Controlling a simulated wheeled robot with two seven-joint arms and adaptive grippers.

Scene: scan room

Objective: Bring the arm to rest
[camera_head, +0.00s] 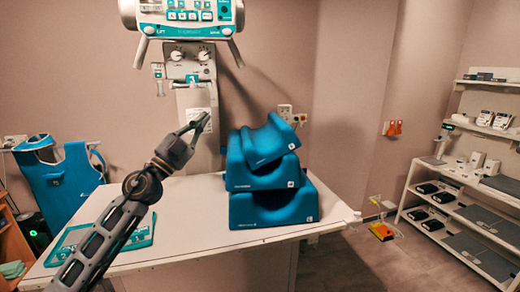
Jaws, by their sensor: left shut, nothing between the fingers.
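My left arm comes in from the lower left and reaches up over the white table (195,198). My left gripper (201,121) is shut with nothing in it. It is raised in front of the wall-side machine, to the left of a stack of blue foam supports (262,178). The gripper looks apart from the stack. My right gripper does not show in this view.
A teal tray (140,236) lies on the table's left side, partly behind my arm. An imaging machine (190,14) hangs at the top. A blue apron (62,180) hangs at left. Shelves (450,215) with boxes stand at right. The table's front right is clear.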

